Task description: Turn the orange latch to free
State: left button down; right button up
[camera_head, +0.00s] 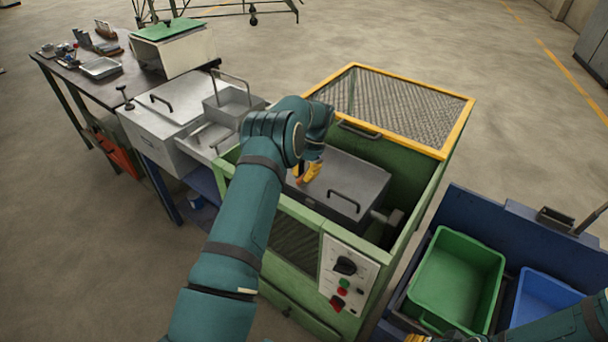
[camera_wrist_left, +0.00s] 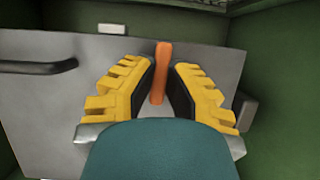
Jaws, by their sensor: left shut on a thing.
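The orange latch (camera_wrist_left: 161,70) stands between the fingertips of my left gripper (camera_wrist_left: 163,72) in the left wrist view, long and narrow, running nearly straight up the picture. The yellow-padded fingers are shut on it. In the head view my left gripper (camera_head: 309,172) reaches down onto the grey metal lid (camera_head: 345,183) inside the green furnace housing, and my arm hides part of this area. The latch's pivot cannot be made out. A few yellow parts of my right gripper (camera_head: 416,338) show at the bottom edge of the head view; its fingers are mostly cut off.
The green housing (camera_head: 432,200) walls surround the lid. A yellow-framed mesh guard (camera_head: 400,105) stands open behind. A dark handle (camera_head: 343,201) rises from the lid. A control panel (camera_head: 347,275) is in front; green (camera_head: 456,280) and blue (camera_head: 545,300) bins stand to the right.

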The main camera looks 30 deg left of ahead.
pick_arm(q)
jog(key=shift+s+f+n, duration=0.1)
jog(key=shift+f+n, duration=0.05)
jog(key=shift+n, duration=0.25)
jog(key=c, duration=1)
grip_release()
jog(key=shift+v, duration=3.85)
jog(key=shift+a, duration=0.15)
